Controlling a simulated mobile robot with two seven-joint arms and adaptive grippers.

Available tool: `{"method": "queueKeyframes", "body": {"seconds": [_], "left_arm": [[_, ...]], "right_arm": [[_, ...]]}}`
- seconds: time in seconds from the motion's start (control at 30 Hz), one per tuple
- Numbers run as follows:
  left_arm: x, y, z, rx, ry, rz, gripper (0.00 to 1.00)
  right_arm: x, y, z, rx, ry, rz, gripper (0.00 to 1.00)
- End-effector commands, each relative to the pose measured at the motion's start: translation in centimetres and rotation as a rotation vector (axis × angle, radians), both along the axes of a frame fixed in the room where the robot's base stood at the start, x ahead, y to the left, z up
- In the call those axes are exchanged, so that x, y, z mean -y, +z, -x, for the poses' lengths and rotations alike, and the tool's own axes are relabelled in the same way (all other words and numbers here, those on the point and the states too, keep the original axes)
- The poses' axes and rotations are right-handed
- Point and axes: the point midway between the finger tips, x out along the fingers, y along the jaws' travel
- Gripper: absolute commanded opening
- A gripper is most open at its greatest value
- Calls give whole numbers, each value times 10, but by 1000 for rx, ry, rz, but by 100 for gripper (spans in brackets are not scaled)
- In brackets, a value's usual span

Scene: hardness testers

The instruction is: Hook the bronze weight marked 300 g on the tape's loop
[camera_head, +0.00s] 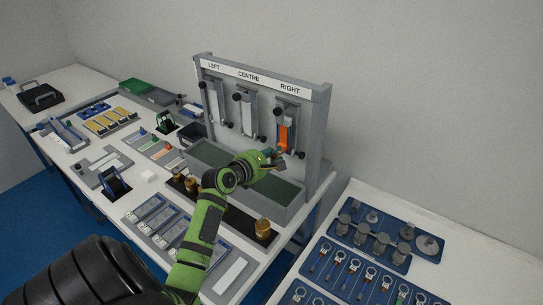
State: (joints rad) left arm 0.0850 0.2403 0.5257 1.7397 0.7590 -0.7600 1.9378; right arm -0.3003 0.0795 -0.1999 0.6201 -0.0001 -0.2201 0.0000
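The test stand (318,130) has three stations labelled LEFT, CENTRE and RIGHT. An orange tape (284,134) hangs at the RIGHT station; its lower end and any loop are hidden by my gripper. My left gripper (279,156) is at the tape's lower end, above the dark green trough. Its fingers are too small to tell open from shut, or whether they hold anything. A large bronze weight (263,229) stands at the right end of a black strip. Smaller bronze weights (190,184) stand at its left end. Their markings are unreadable. My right gripper is not in view.
The green-lined trough (214,157) lies at the stand's foot. Trays of samples (110,121) cover the table's left and front. A second table (457,241) at the right carries blue trays with grey weights and ring-ended tools. A gap separates the tables.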

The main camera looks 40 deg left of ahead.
Motion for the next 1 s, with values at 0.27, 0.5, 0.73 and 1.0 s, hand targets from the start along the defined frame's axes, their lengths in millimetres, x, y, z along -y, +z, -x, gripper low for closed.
{"method": "queueKeyframes", "body": {"seconds": [0.27, 0.5, 0.73, 1.0], "left_arm": [[0, 7, -3, 16, 2, -5, 49], [1, 3, -2, 8, -1, -1, 49], [1, 2, 5, 3, -1, 1, 49], [4, 17, 53, 7, 2, -2, 49]], "right_arm": [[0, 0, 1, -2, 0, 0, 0], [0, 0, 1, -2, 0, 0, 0], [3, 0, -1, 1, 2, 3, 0], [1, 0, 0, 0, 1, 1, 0]]}}
